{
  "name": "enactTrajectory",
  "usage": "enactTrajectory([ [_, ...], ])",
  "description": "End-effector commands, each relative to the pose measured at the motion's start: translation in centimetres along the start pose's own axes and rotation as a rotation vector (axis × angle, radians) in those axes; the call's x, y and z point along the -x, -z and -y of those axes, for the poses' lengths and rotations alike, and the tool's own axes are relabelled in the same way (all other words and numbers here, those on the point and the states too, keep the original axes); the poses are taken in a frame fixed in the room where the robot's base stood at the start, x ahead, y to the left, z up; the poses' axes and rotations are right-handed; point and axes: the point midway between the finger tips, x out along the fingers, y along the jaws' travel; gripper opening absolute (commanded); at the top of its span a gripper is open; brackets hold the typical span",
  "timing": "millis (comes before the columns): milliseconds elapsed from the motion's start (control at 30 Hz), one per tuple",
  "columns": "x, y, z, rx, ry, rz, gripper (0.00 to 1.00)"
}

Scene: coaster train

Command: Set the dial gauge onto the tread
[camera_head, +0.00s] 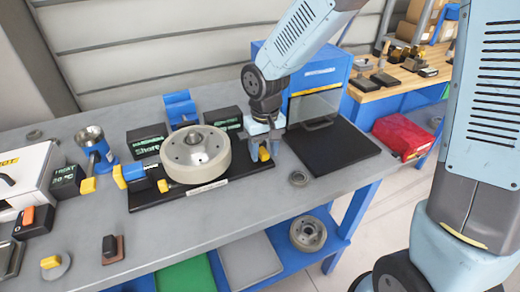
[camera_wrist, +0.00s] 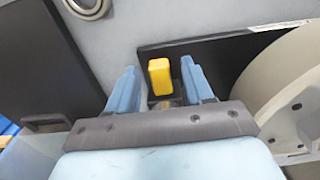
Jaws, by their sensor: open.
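The wheel stands flat on a black base plate (camera_head: 240,180), with a pale tread (camera_head: 205,176) around its outside; the tread also shows in the wrist view (camera_wrist: 265,90). A small yellow-topped piece (camera_head: 264,154) stands at the plate's right end, beside the wheel. It may be the dial gauge, but no dial face shows. My gripper (camera_head: 264,146) is low over this piece. In the wrist view my gripper (camera_wrist: 161,88) is open, with its blue fingers on either side of the yellow top (camera_wrist: 159,75) and gaps showing. The piece's lower part is partly hidden.
A black mat (camera_head: 345,155) with a dark panel lies right of my gripper. A grey ring (camera_head: 298,178) sits near the table's front edge. Black boxes (camera_head: 222,117), a blue stand (camera_head: 180,108) and a funnel (camera_head: 90,140) stand behind and left of the wheel.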

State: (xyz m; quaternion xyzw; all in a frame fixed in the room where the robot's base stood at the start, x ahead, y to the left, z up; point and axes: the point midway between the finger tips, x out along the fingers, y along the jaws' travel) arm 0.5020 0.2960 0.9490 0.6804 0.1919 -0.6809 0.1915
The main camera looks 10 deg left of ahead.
Motion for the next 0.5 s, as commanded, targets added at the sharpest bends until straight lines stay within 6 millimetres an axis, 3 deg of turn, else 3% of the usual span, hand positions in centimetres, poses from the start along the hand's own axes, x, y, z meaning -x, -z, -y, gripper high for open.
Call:
enactTrajectory([
  [333, -0.35, 0.00, 0.02, 0.000, 0.000, -0.001, 0.51],
  [500, -0.34, 0.00, 0.03, 0.000, 0.000, -0.001, 0.36],
])
